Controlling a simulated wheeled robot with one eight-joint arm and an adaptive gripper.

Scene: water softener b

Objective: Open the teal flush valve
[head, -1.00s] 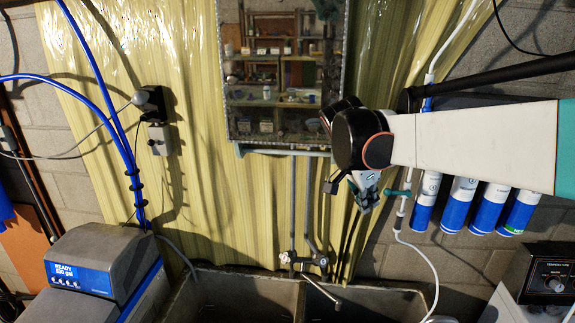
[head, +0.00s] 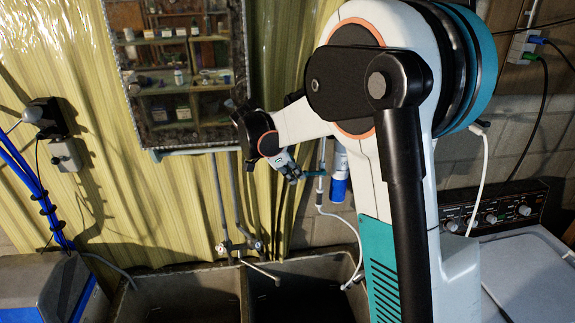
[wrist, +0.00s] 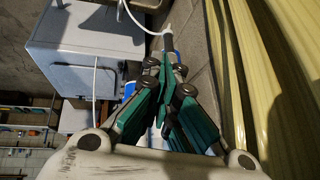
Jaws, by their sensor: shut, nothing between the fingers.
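The teal flush valve (head: 315,175) shows as a small teal lever on the thin white pipe, beside a blue-and-white filter cartridge in the head view. My gripper (head: 293,176) is just left of the lever, with its fingers pointing down and right. Whether they touch the lever I cannot tell. In the wrist view my gripper (wrist: 171,75) is shut, its teal-padded fingers meeting with nothing seen between them. The grey and white pipe end shows just beyond the tips. I cannot make out the teal lever there, as the fingers cover that area.
A concrete sink (head: 200,290) with a tap (head: 245,248) stands below. A glass-fronted cabinet (head: 185,75) hangs on the left. A white appliance with a knob panel (head: 495,210) stands at right. My arm hides most of the filter cartridges.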

